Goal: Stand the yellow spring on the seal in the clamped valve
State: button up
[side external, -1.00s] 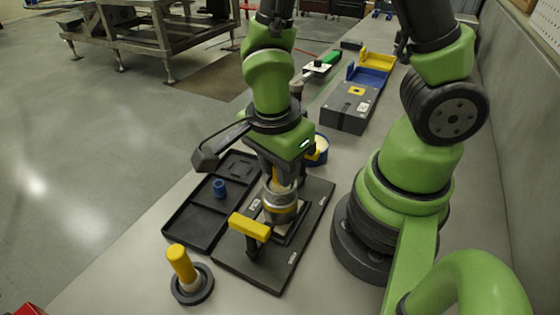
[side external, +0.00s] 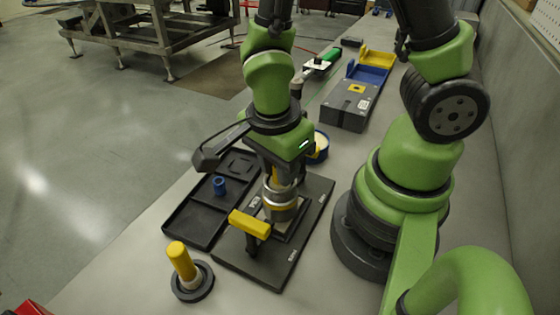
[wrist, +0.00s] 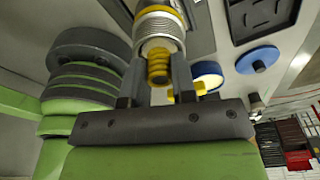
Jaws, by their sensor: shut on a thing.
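The yellow spring (wrist: 158,66) stands between the two fingers of my gripper (side external: 278,178), which are shut on its sides. In the wrist view its far end meets or enters the mouth of the silver threaded valve (wrist: 160,24). I cannot tell how deep it sits. In the side view the valve (side external: 281,207) stands upright in the clamp on the dark turret plate (side external: 262,272), directly below my gripper. A clamp with a yellow handle (side external: 249,225) is in front of it. The seal is hidden inside the valve.
A black compartment tray (side external: 195,222) holding a blue cylinder (side external: 218,185) lies left of the plate. A yellow-handled tool (side external: 181,262) stands on a dark ring at the front left. A blue round container (side external: 322,149) and a grey box (side external: 346,107) are behind.

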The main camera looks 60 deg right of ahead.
dwell(0.4)
jog(key=o, duration=1)
jog(key=r, duration=0.6)
jog(key=a+r, duration=0.1)
jog(key=r, duration=0.2)
jog(key=shift+w+r, duration=0.15)
jog(key=shift+r, duration=0.25)
